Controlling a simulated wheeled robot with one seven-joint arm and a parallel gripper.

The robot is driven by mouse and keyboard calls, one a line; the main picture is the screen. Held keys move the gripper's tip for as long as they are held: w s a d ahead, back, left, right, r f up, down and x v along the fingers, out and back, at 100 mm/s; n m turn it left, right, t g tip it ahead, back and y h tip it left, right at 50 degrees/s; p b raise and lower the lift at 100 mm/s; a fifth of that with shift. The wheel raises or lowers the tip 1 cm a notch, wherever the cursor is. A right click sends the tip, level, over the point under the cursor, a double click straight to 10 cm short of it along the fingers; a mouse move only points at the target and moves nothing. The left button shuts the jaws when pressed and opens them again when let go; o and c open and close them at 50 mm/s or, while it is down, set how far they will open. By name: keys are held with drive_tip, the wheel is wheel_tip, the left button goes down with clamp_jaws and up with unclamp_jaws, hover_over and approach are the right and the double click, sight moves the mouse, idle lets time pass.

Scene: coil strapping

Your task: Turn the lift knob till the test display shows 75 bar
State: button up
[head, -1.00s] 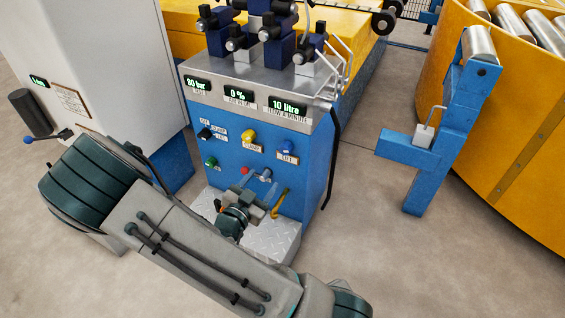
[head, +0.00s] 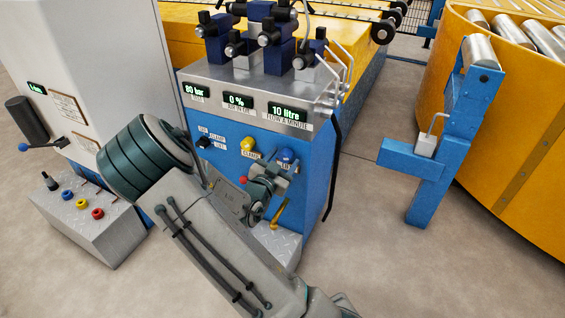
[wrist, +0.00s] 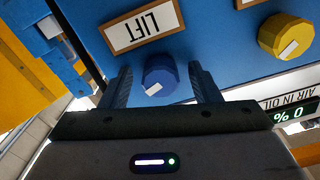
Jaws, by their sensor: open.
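The blue lift knob (head: 286,156) is on the blue front panel, right of the yellow clamp knob (head: 248,144). In the wrist view the lift knob (wrist: 160,76) lies between the two fingers of my gripper (wrist: 158,88), which is open, with a gap on each side. The knob's white mark shows, and the LIFT label (wrist: 144,25) is beside it. In the head view my gripper (head: 275,172) is just below the knob. The test display (head: 195,91) reads 80 bar.
The yellow knob also shows in the wrist view (wrist: 286,36). Other displays read 0 % (head: 238,101) and 10 litre (head: 288,112). A black selector (head: 205,141) is at the panel's left. A blue stand (head: 440,150) is further right, with clear floor between.

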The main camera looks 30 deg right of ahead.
drive_tip(key=c, duration=1)
drive_tip(key=shift+r+n+p, duration=0.2)
drive_tip(key=shift+n+p, duration=0.4)
drive_tip(key=shift+p, duration=0.1)
drive_tip(key=shift+f+n, duration=0.2)
drive_tip(key=shift+n, duration=0.2)
drive_tip(key=o, duration=1)
drive_tip(key=p+v, duration=0.3)
drive_tip(key=v, duration=1.1)
drive_tip(key=shift+p, duration=0.35)
